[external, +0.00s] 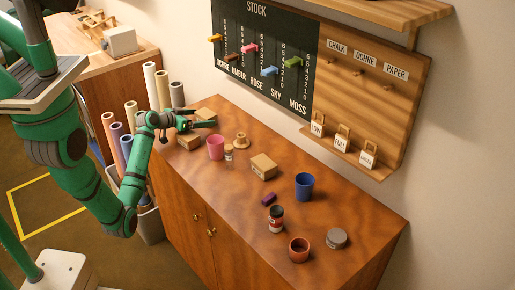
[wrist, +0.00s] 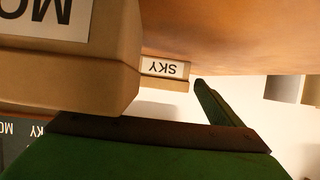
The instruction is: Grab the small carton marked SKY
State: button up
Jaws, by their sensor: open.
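The carton marked SKY (wrist: 165,69) shows upside down in the wrist view, small and partly hidden behind a nearer, larger-looking carton (wrist: 95,75) whose label begins MO. In the external view, one tan carton (external: 205,113) lies by my gripper (external: 204,118), another carton (external: 188,142) is just in front, and a third carton (external: 263,167) sits mid-table. Their labels cannot be read there, so I cannot tell which is SKY. My gripper is open, low over the table's far left end, with nothing seen between its fingers. Part of it shows in the wrist view.
A pink cup (external: 215,147), a small jar (external: 228,153) and a tan knobbed piece (external: 241,141) stand right of my gripper. A blue cup (external: 304,187) and other pots are farther right. Rolled tubes (external: 150,85) stand left. A wall board (external: 262,58) hangs behind.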

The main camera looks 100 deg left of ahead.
aim_at(201, 117)
jog(key=x, duration=0.4)
jog(key=shift+a, duration=0.1)
jog(key=shift+c, duration=0.3)
jog(key=c, duration=1.2)
jog(key=shift+o, duration=0.2)
jog(key=shift+r, duration=0.1)
